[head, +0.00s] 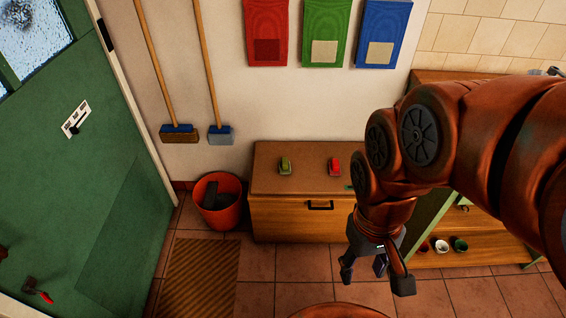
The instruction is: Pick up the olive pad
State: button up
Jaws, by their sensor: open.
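The olive pad (285,166) is a small olive-green block with a paler edge. It lies on top of the low wooden chest (273,182), left of a similar red pad (335,167). My gripper (375,276) is open and empty. It points down in front of the chest's right part, below and to the right of the olive pad in the picture, and apart from it. My arm hides the right part of the chest top, where only a bit of a small green thing (349,187) shows.
An orange bucket (219,210) with dark contents stands left of the chest. A striped mat (198,278) lies before it. Two brooms (178,128) hang on the wall. At right, a shelf (470,258) holds small cups. The tiled floor before the chest is mostly clear.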

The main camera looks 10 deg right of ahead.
aim_at(284, 165)
jog(key=k, duration=0.55)
jog(key=u, duration=0.8)
jog(key=i, duration=2.2)
jog(key=z, duration=0.5)
